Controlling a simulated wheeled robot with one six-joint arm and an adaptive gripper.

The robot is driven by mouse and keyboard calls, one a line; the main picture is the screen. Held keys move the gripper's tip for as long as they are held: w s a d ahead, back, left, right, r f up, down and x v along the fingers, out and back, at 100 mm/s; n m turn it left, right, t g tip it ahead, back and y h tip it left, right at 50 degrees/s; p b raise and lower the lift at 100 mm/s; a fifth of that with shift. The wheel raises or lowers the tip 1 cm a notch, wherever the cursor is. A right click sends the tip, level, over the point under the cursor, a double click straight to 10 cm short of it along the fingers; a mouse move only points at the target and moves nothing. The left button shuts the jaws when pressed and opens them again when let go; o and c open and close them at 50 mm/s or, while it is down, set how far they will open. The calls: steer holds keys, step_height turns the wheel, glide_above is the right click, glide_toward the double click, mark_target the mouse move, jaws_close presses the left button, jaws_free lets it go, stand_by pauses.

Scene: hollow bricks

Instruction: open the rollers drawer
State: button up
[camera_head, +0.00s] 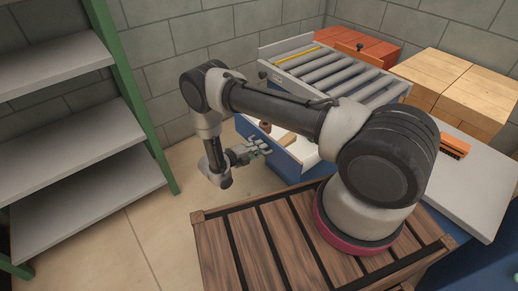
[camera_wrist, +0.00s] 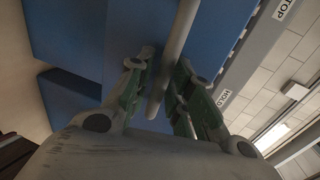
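A drawer with a blue front (camera_head: 272,153) stands pulled out below the roller bed in the head view. Its pale inside shows, with a brown piece (camera_head: 288,138) in it; part of it is hidden by my arm. I cannot tell whether it is the rollers drawer. My gripper (camera_head: 257,147) is at this front. In the wrist view my gripper (camera_wrist: 166,75) has its two fingers apart, one on each side of a grey bar handle (camera_wrist: 178,35) before a blue panel (camera_wrist: 65,35). Gaps seem to show beside the bar, so it does not look clamped.
A grey roller bed (camera_head: 335,75) lies above the drawer. Orange bricks (camera_head: 365,45) and wooden blocks (camera_head: 455,85) are behind and right. An orange thing (camera_head: 454,145) lies on the pale worktop (camera_head: 478,185). A green-framed shelf (camera_head: 130,85) stands left, with open floor (camera_head: 165,225) between.

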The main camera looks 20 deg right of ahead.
steer(key=v, duration=1.2)
